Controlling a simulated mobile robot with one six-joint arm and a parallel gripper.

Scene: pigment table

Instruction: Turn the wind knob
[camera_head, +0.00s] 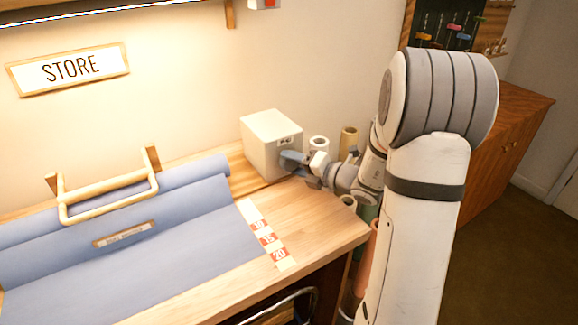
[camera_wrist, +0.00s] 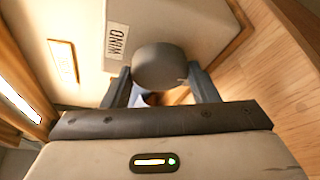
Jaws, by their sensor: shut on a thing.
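A dark round knob (camera_wrist: 160,64) sits on the side of a white box (camera_head: 270,142), which stands at the back of the wooden bench against the wall. The box also fills the upper middle of the wrist view (camera_wrist: 175,22), with a small label (camera_wrist: 117,42) that seems to read WIND, turned in the picture. My gripper (camera_wrist: 160,84) is shut on the knob, with one finger on each side of it. In the head view my gripper (camera_head: 293,159) is at the box's front right face, and the knob itself is hidden behind it.
A blue sheet on a roll (camera_head: 130,250) covers the left of the bench, with a wooden handle frame (camera_head: 108,200) over it. A strip of number cards (camera_head: 265,238) lies near the bench's right edge. Upright rolls (camera_head: 348,139) stand close behind my wrist.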

